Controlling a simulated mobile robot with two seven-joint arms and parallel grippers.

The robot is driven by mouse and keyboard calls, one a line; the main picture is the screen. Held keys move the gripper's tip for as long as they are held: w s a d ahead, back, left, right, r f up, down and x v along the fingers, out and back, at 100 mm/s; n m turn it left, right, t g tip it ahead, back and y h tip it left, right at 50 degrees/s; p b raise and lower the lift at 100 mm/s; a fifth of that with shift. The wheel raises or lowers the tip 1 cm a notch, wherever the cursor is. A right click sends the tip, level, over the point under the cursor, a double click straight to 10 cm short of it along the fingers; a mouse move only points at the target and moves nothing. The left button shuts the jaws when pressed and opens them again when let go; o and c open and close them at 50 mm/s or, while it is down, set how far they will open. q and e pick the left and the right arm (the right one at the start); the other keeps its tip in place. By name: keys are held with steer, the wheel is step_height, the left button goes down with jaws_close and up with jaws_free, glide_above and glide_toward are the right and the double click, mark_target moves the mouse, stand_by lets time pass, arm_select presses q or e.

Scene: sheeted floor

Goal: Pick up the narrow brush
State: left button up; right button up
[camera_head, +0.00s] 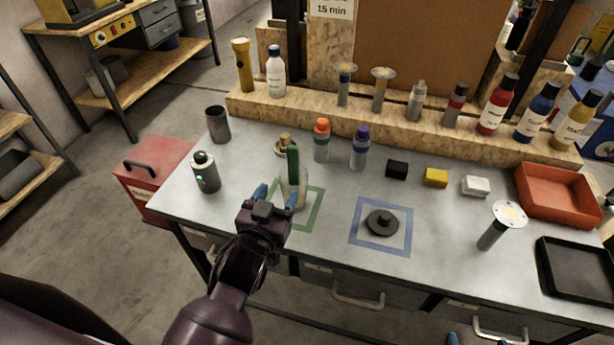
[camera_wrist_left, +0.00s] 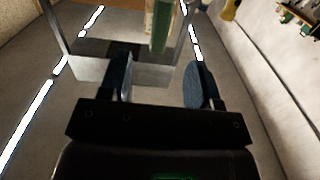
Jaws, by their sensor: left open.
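A narrow upright object with a dark green upper part (camera_head: 293,163) and a pale lower part stands at the green square outline on the grey table. It looks like the narrow brush, but its lower end is partly hidden by my gripper. My left gripper (camera_head: 277,196) is open just in front of it, its blue fingers pointing towards it. In the left wrist view the green and pale object (camera_wrist_left: 160,28) shows beyond the open fingers (camera_wrist_left: 160,80), apart from them. Two blue fingertips of my right gripper (camera_head: 476,340) show spread apart at the bottom edge.
Orange-capped (camera_head: 321,140) and purple-capped (camera_head: 359,148) bottles stand behind. A dark disc (camera_head: 382,223) lies in the blue square. A red tray (camera_head: 556,195) and black tray (camera_head: 576,268) are at right.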

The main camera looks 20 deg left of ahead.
mark_target(292, 165)
arm_select(q)
steer(key=shift+w+d+f+p, duration=0.1)
steer(key=shift+w+p, duration=0.15)
steer(key=shift+w, duration=2.45)
steer(key=shift+w+f+p, duration=0.1)
steer(key=shift+w+p, duration=0.1)
steer(key=shift+w, duration=2.45)
steer(key=shift+r, duration=0.1)
steer(key=c, duration=1)
